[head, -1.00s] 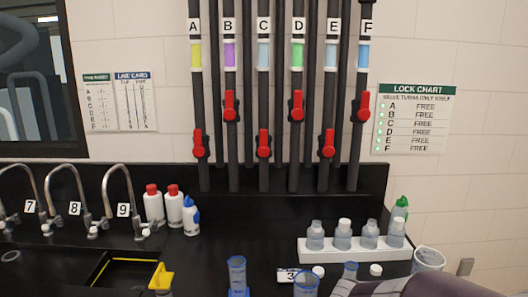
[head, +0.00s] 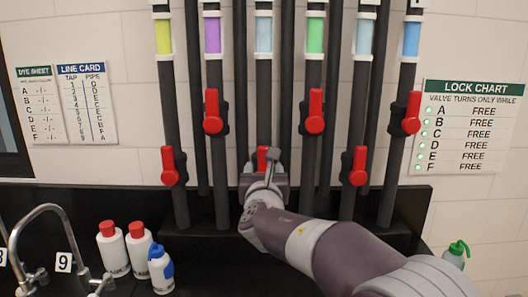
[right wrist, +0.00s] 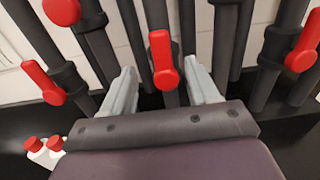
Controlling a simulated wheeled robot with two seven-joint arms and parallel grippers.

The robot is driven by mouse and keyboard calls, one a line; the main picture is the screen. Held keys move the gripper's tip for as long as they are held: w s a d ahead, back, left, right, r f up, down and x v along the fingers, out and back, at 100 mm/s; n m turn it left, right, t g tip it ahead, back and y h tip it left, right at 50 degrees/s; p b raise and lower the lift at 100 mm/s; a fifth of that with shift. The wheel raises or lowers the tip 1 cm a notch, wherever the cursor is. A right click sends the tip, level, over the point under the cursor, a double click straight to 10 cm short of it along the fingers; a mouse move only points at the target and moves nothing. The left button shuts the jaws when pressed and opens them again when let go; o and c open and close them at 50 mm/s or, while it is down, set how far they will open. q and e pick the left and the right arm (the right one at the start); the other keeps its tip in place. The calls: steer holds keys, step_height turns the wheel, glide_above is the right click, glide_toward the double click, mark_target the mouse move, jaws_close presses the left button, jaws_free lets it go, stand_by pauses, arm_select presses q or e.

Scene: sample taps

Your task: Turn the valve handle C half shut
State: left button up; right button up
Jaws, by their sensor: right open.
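The red handle of valve C (head: 263,156) is on the third pipe from the left, low down, partly hidden behind my right gripper in the head view. In the right wrist view the red handle (right wrist: 163,60) stands along its dark pipe, between the two grey fingers. My right gripper (right wrist: 158,82) is open, with one finger on each side of the handle; I see gaps between the fingers and the handle. The right gripper (head: 265,170) also shows in the head view in front of pipe C. My left gripper is out of view.
Neighbouring red handles sit close by: a low one at left (head: 169,166), a low one at right (head: 358,166), and higher ones (head: 212,111) and (head: 315,111). The lock chart (head: 470,125) on the wall reads FREE beside C. Bottles (head: 140,250) stand at lower left.

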mark_target(264, 155)
arm_select(q)
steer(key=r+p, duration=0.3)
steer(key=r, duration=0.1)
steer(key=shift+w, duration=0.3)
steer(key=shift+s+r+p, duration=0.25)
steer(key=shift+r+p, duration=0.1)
steer(key=shift+p, duration=0.15)
arm_select(e)
steer(key=w, duration=0.9)
steer(key=shift+w, duration=0.4)
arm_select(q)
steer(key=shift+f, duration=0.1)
arm_select(e)
steer(key=shift+w+f, duration=0.1)
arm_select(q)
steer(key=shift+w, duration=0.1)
arm_select(e)
jaws_close()
